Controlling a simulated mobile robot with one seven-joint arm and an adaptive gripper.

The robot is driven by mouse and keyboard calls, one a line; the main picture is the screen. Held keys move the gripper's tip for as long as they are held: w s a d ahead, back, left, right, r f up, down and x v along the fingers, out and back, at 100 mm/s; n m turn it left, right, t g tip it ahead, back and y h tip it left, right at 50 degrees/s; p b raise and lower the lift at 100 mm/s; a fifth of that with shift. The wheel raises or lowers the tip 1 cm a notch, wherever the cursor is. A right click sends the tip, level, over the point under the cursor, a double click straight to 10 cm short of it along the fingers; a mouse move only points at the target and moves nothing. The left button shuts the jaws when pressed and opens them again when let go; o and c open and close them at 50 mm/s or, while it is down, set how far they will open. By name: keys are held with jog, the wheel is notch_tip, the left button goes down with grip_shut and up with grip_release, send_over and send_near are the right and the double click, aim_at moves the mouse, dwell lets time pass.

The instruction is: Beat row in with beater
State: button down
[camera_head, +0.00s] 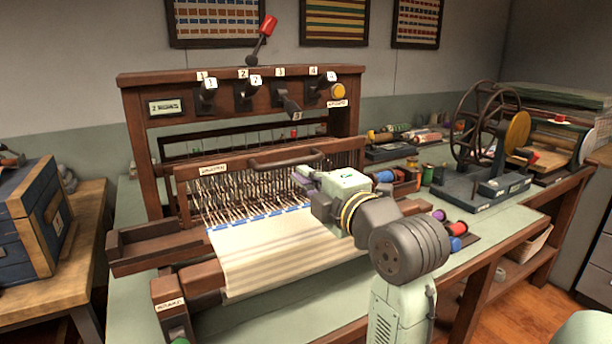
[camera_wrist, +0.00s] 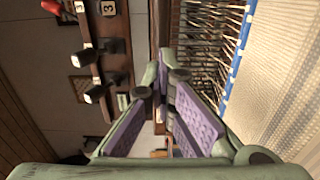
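The beater (camera_head: 195,178) is a brown wooden bar with a curved dark handle (camera_head: 285,160) on top, across the loom in front of the warp threads. The cloth (camera_head: 275,250), cream with faint stripes, stretches in front of it, with a blue row (camera_head: 262,216) at its far edge. My gripper (camera_head: 303,180) is above the cloth, near the right half of the beater, apart from the handle. The blue row also shows there (camera_wrist: 236,65). My arm hides the cloth's right side.
The loom's upper frame (camera_head: 240,85) carries several black levers and one raised red-knobbed lever (camera_head: 262,40). Spools (camera_head: 455,229) lie right of the loom. A spinning-wheel device (camera_head: 480,150) stands farther right. A blue chest (camera_head: 30,220) sits at left.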

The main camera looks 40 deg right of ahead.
aim_at(291, 164)
jog(key=shift+b+x, duration=0.3)
jog(key=shift+x, duration=3.45)
jog(key=c, duration=2.4)
grip_release()
jog(key=c, duration=1.2)
grip_release()
jog(key=shift+s, duration=0.1)
jog(key=b+v, duration=0.1)
jog(key=v, duration=0.7)
jog(key=shift+b, duration=0.35)
